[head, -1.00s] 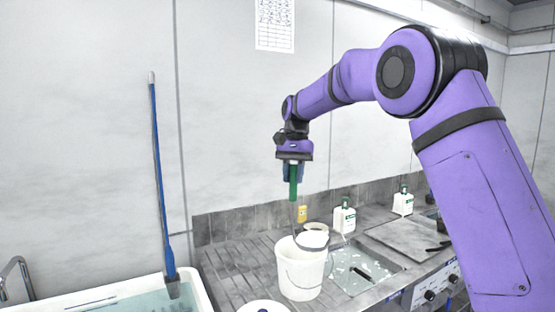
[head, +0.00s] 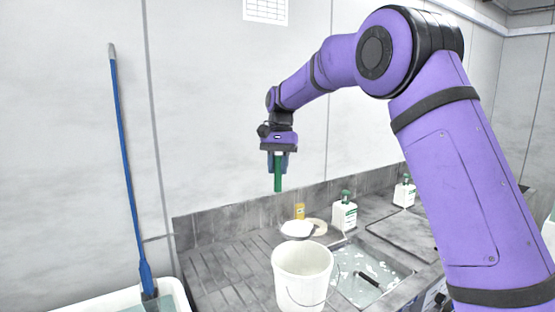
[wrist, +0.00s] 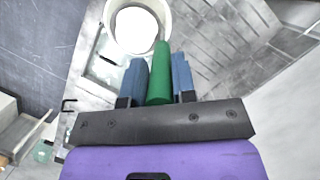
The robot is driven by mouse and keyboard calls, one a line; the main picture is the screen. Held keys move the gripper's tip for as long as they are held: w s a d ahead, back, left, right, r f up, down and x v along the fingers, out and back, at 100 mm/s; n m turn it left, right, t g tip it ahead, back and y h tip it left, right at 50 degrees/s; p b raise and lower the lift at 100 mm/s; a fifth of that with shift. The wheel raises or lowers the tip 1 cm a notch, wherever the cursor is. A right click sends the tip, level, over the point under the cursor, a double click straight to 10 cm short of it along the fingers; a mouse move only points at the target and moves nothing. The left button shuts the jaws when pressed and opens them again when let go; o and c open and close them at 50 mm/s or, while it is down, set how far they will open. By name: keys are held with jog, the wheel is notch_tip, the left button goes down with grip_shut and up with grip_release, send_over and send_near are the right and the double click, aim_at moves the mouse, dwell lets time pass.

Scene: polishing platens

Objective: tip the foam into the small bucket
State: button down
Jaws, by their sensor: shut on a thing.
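My gripper (head: 278,165) is shut on a green handle (head: 278,180), which points down above the small bucket. In the wrist view the handle (wrist: 159,75) sits between the two blue-grey fingers. The small white bucket (head: 302,280) stands upright on the grey worktop, its wire bail hanging at the side. A white rounded mass (head: 297,229), seemingly foam, shows at the bucket's far rim in the head view; I cannot tell its exact height or what joins it to the handle. In the wrist view a white disc (wrist: 137,28) shows inside the bucket's rim (wrist: 167,12).
A sink (head: 375,277) with white flecks and a dark bar lies right of the bucket. White pump bottles (head: 344,215) and a yellow item (head: 299,211) stand behind. A blue pole (head: 128,170) leans in a white tub (head: 120,303). Ribbed worktop left of the bucket is clear.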

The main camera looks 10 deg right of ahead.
jog(key=shift+f, duration=0.5)
jog(key=s+d+f+t+y, duration=0.2)
jog(key=s+t, duration=0.3)
jog(key=s, duration=0.4)
jog(key=s+d+f+n+t+y, duration=0.1)
jog(key=s+d+t, duration=0.3)
jog(key=s, duration=0.5)
jog(key=shift+s+f+t+y, duration=0.15)
jog(key=shift+f+t+y, duration=0.45)
jog(key=shift+t, duration=0.6)
jog(key=shift+f, duration=0.1)
